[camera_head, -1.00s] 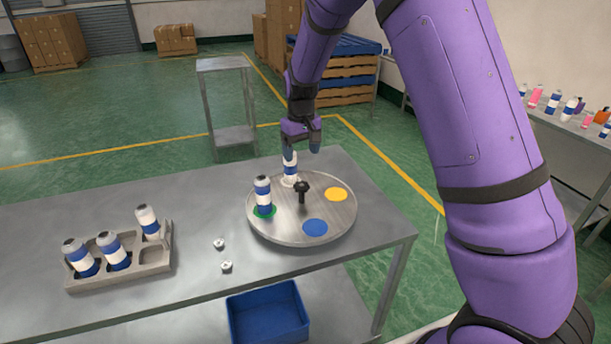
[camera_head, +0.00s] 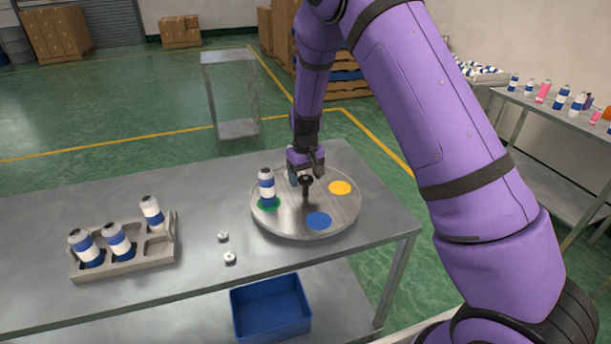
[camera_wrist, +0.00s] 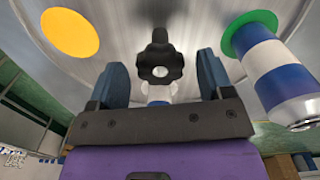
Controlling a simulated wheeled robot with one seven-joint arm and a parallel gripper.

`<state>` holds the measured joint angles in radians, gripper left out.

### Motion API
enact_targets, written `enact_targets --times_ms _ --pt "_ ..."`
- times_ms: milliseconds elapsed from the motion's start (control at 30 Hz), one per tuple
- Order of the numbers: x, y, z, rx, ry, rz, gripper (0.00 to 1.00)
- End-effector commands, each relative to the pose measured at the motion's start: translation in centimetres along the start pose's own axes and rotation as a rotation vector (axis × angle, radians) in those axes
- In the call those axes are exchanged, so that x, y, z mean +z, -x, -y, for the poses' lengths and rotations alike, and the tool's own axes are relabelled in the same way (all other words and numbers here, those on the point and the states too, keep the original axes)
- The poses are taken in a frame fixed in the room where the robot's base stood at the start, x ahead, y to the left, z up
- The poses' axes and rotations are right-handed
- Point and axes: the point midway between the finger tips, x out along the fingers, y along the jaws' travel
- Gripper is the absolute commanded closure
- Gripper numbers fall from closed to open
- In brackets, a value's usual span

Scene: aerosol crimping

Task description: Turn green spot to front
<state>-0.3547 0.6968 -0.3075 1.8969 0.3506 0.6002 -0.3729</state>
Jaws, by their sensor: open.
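The round grey turntable (camera_head: 285,222) lies on the metal table, with a black knob (camera_head: 306,188) at its centre. A blue-and-white can (camera_head: 267,186) stands upright on the green spot (camera_head: 269,204), at the left of the disc in the head view. The yellow spot (camera_head: 340,188) is at right-back and the blue spot (camera_head: 318,220) at the front; both are bare. My gripper (camera_head: 306,177) is open, low behind the knob. In the wrist view the knob (camera_wrist: 160,62) shows between the fingers, ungripped. A white-and-blue thing below it is mostly hidden.
A grey rack (camera_head: 160,252) with several cans stands at left. Two small white parts (camera_head: 229,257) lie between rack and turntable. A blue bin (camera_head: 270,308) sits below the tabletop. The table's right edge is close to the turntable.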

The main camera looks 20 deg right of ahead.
Motion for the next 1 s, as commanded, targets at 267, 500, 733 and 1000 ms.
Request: enact_targets --times_ms 267,500,733,1000 --pt "0.0 -0.01 0.01 0.0 0.0 0.0 0.38" --pt "0.0 0.0 0.01 0.0 0.0 0.0 0.93" --pt "-0.01 0.01 -0.01 0.0 0.009 0.0 0.95" --pt "-0.01 0.02 -0.03 -0.001 0.073 -0.001 0.95"
